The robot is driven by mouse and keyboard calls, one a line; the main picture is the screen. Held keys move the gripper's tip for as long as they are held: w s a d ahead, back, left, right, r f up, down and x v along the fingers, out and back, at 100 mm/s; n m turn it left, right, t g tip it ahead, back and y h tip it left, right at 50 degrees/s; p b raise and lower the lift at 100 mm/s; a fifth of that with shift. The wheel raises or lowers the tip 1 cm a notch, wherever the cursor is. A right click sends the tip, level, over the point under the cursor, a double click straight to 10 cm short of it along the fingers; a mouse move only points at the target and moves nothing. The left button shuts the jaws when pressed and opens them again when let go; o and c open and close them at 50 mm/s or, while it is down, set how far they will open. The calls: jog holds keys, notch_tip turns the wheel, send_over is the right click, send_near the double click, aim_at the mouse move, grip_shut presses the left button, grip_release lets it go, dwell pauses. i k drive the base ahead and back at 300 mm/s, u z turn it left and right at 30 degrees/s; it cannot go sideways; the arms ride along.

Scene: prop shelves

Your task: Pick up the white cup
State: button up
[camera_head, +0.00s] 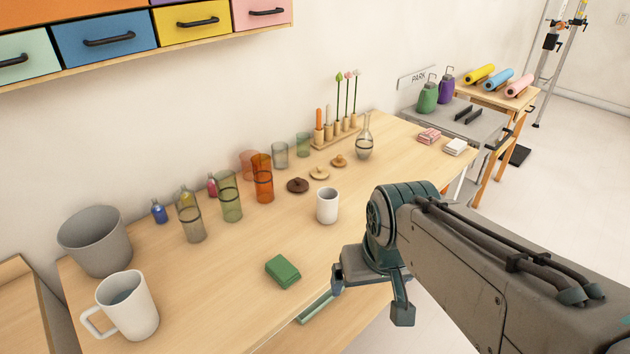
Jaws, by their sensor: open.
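A small white cup (327,206) without a visible handle stands upright near the middle of the wooden table (230,315). A larger white mug (128,306) with a handle on its left side stands at the table's front left. My gripper (370,302) is open, at the table's front edge, to the right of and nearer than the small white cup. It is apart from both. I see nothing between its fingers.
A green block (283,271) lies between the mug and the small cup. A grey bucket (95,241) stands at the left. Tinted glasses (262,178), wooden lids (298,185) and a glass flask (364,137) stand behind the cup. Drawers (105,41) hang above.

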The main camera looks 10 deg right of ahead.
aim_at(328, 198)
jog(key=u, duration=0.05)
jog(key=k, duration=1.1)
jog(key=z, duration=0.85)
jog(key=i, duration=1.15)
jog(key=u, duration=0.85)
jog(key=i, duration=0.65)
jog(key=z, duration=0.05)
